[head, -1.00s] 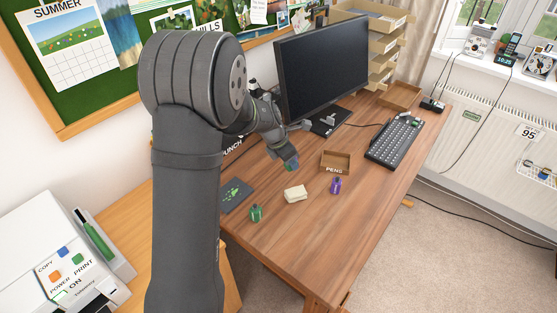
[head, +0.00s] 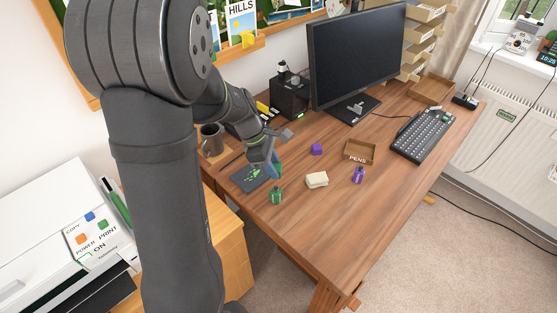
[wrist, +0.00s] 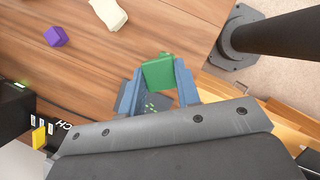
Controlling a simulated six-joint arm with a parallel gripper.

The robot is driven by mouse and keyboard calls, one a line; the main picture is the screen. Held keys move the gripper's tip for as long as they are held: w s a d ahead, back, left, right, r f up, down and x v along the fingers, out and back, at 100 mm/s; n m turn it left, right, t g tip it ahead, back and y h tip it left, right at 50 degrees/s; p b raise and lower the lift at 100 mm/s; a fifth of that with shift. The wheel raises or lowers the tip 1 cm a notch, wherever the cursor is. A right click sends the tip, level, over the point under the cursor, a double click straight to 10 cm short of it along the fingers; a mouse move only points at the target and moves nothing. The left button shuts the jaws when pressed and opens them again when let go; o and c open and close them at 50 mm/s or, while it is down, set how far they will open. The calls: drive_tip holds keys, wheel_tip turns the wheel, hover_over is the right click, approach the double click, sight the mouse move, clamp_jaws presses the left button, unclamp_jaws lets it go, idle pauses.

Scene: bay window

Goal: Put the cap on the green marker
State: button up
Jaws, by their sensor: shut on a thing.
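My gripper (wrist: 159,88) is shut on a green block-shaped cap (wrist: 158,71), which sticks out past the blue fingertips in the wrist view. In the head view my gripper (head: 274,165) hangs over the desk by the right edge of a dark mat, just behind the green marker. The cap is mostly hidden by the fingers there. The green marker (head: 276,196) stands upright on the desk, short and bottle-like, in front of the mat. I cannot make it out in the wrist view.
The dark mat (head: 244,181) has green marks. The PENS tray (head: 373,154), monitor (head: 350,60) and keyboard (head: 421,137) are beyond. The front desk is clear.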

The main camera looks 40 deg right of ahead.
drive_tip(key=shift+f, duration=2.85)
drive_tip(key=shift+f, duration=0.15)
drive_tip(key=o, duration=1)
drive_tip(key=shift+o, duration=0.5)
drive_tip(key=o, duration=0.4)
drive_tip(key=shift+r, duration=3.5)
